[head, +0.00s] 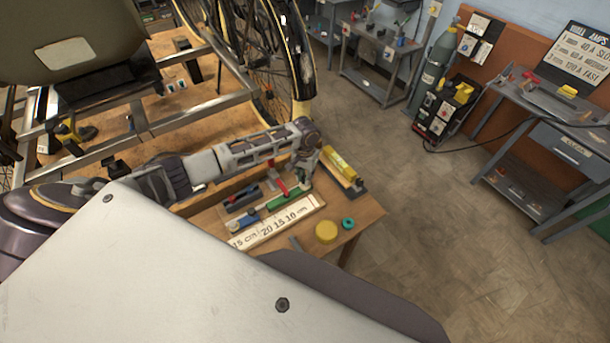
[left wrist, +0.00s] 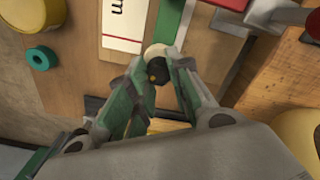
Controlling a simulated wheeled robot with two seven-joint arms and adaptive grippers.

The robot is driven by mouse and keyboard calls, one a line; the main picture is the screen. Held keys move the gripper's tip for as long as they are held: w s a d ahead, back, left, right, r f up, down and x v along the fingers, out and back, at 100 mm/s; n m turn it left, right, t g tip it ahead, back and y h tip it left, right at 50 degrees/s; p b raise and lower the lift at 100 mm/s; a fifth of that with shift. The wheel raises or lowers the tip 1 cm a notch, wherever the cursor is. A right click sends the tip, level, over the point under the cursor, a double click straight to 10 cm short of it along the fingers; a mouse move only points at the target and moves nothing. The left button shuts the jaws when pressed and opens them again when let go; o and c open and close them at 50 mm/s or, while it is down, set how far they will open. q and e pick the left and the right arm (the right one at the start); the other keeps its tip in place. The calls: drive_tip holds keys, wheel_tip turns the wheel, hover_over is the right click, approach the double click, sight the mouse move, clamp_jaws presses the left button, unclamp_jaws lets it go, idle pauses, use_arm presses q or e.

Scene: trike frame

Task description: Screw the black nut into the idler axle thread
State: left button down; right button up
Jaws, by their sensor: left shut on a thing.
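My left gripper (head: 304,168) reaches down over the small wooden bench in the head view. In the left wrist view its green-padded fingers (left wrist: 158,78) are shut on the small black nut (left wrist: 157,70). A pale round piece (left wrist: 155,50) shows right behind the nut, and I cannot tell whether they touch. A green bar (left wrist: 171,18) lies beyond it; it also shows on the bench in the head view (head: 289,197). I cannot make out the idler axle thread for certain. My right gripper is not in view.
A white ruler board (head: 283,221), a yellow disc (head: 326,232) and a teal ring (head: 348,224) lie on the bench (head: 362,208). A yellow block (head: 341,163) lies beside the gripper. A red-handled part (left wrist: 283,14) stands close by. The trike frame (head: 185,118) stands behind.

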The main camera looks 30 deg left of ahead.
use_arm(q)
drive_tip(key=shift+f, duration=0.35)
drive_tip(key=c, duration=1.2)
unclamp_jaws()
wheel_tip(320, 180, up, 12)
idle(0.4)
